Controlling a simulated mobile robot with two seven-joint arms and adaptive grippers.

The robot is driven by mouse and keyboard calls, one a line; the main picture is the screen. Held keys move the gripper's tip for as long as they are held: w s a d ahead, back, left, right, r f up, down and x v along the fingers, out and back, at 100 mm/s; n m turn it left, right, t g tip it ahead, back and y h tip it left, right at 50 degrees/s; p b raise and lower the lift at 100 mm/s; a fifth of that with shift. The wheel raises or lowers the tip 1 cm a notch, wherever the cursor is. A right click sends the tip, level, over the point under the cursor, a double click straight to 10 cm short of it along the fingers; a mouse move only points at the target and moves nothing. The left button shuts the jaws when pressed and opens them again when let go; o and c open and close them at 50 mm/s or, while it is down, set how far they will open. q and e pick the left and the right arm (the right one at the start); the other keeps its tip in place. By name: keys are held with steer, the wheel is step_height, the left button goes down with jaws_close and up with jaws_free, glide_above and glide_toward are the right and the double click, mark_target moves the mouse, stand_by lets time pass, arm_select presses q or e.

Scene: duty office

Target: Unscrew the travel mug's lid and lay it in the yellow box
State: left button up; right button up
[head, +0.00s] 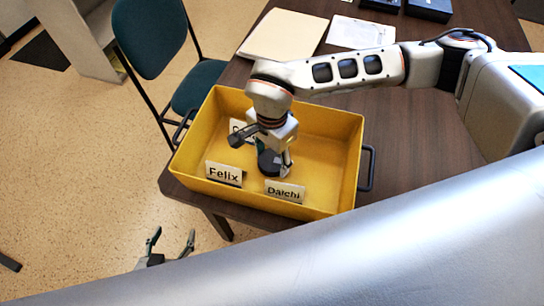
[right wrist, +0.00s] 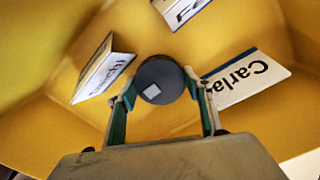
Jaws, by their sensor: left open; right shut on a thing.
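The yellow box (head: 335,185) stands on the dark table, open at the top. My right gripper (head: 274,163) reaches down inside it and is shut on a dark round lid (head: 267,163). In the right wrist view the lid (right wrist: 158,70) sits between the two fingers and has a small pale square on its face. I cannot tell whether the lid touches the box floor. My left gripper (head: 172,246) is open and empty, over the floor in front of the table. I see no travel mug body in either view.
Name signs stand in the box: Felix (head: 224,173), Daichi (head: 285,191) and Carla (right wrist: 247,78), close around my right gripper. A folder (head: 283,36) and papers (head: 359,33) lie behind the box. A teal chair (head: 150,35) stands at the left. My large arm link crosses the front.

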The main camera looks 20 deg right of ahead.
mark_target(272, 160)
steer(key=shift+f, duration=0.1)
steer(key=o, duration=1.2)
step_height(272, 160, up, 12)
